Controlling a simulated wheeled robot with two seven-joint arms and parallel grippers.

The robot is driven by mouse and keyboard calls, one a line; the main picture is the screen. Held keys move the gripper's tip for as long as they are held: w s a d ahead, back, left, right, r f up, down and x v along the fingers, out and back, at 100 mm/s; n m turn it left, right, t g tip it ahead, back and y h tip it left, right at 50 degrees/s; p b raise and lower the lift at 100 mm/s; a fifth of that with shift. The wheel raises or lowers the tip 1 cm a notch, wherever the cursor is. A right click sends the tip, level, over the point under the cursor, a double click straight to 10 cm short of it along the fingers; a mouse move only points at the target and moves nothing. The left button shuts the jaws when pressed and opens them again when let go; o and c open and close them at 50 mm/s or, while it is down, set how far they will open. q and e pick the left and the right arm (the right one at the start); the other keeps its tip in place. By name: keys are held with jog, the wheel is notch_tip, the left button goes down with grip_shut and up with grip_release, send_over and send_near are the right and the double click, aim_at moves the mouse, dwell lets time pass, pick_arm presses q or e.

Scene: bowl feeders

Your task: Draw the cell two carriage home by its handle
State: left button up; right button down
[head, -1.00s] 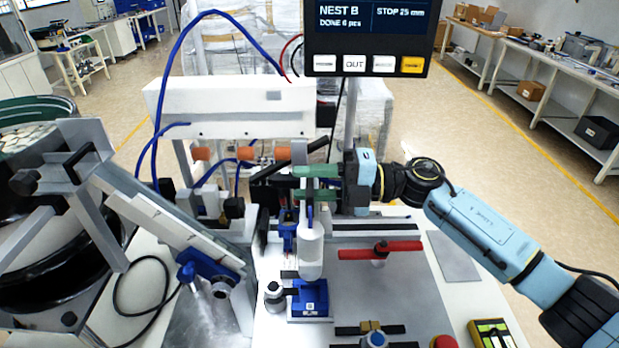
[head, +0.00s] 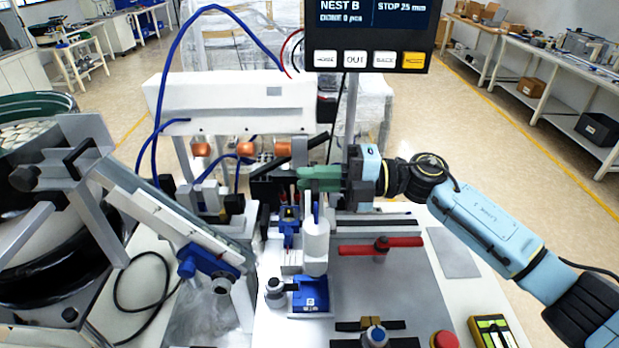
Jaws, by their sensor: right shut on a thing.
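My right gripper (head: 320,180), with green fingers, reaches in from the right at the middle of the bench. Its fingers are together on the top of a slim upright handle (head: 316,210); the gripped part is hidden between them. Below it stands a pale, rounded cylinder (head: 316,243). Under that is a blue block (head: 311,294) marked B, which I take for the cell two carriage; how the handle joins it is unclear. A smaller blue part (head: 289,228) sits on the rail to the left. My left gripper is not in view.
A sloping feeder track (head: 170,215) and a bowl feeder (head: 45,240) fill the left. A red lever (head: 350,250) lies right of the cylinder. A display (head: 368,30) stands behind. The grey plate (head: 395,288) has bare room at front right.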

jog(key=d+b, duration=0.4)
jog(key=d, duration=1.4)
jog(key=shift+d+b, duration=0.15)
jog(key=shift+b, duration=0.15)
jog(key=c, duration=1.9)
grip_release()
jog(key=shift+d, duration=0.1)
jog(key=o, duration=0.5)
jog(key=shift+d, duration=0.3)
jog(key=shift+c, duration=0.2)
jog(key=d+b, duration=0.3)
jog(key=d, duration=1)
